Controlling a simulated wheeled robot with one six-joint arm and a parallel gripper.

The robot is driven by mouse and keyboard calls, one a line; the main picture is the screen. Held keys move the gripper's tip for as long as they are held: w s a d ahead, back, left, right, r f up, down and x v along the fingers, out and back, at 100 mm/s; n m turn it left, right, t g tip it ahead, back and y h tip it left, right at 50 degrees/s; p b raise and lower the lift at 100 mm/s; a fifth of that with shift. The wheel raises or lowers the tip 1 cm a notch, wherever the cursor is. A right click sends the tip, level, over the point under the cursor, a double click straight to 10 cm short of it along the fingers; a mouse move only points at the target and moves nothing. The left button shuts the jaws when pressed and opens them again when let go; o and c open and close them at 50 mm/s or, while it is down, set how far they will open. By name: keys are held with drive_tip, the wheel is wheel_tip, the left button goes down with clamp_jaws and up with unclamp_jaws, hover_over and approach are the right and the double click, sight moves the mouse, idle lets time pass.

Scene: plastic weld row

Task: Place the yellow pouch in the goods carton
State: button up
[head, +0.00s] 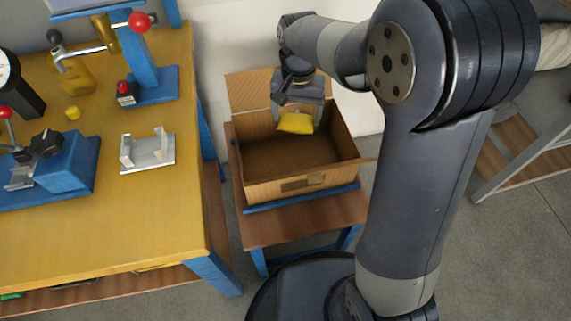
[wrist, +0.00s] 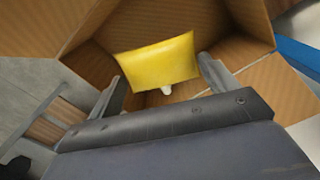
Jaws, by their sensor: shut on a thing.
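The yellow pouch (head: 296,123) is held in my gripper (head: 296,112) over the open goods carton (head: 287,188). In the wrist view the yellow pouch (wrist: 158,62) sits between the two fingers of my gripper (wrist: 162,80), with the carton's brown inner walls (wrist: 75,30) around it. The carton's flaps stand open. The pouch appears to be inside the opening, near the back wall; whether it touches the floor of the carton cannot be told. No other thing shows in the visible part of the carton.
The carton stands on a small wooden stand with a blue frame (head: 290,228). A white wall is close behind the carton.

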drive_tip(key=b, duration=0.5)
hover_over(292, 164)
wheel_tip(292, 164, down, 7)
wheel_tip(292, 164, down, 10)
drive_tip(key=b, duration=0.3)
drive_tip(key=shift+f, duration=0.2)
drive_tip(key=shift+f+b, duration=0.2)
drive_tip(key=shift+b, duration=0.15)
drive_tip(key=o, duration=1)
drive_tip(key=shift+c, duration=0.2)
drive_tip(key=shift+r, duration=0.15)
wheel_tip(292, 164, up, 12)
drive_tip(key=p, duration=0.4)
drive_tip(key=shift+r, duration=0.1)
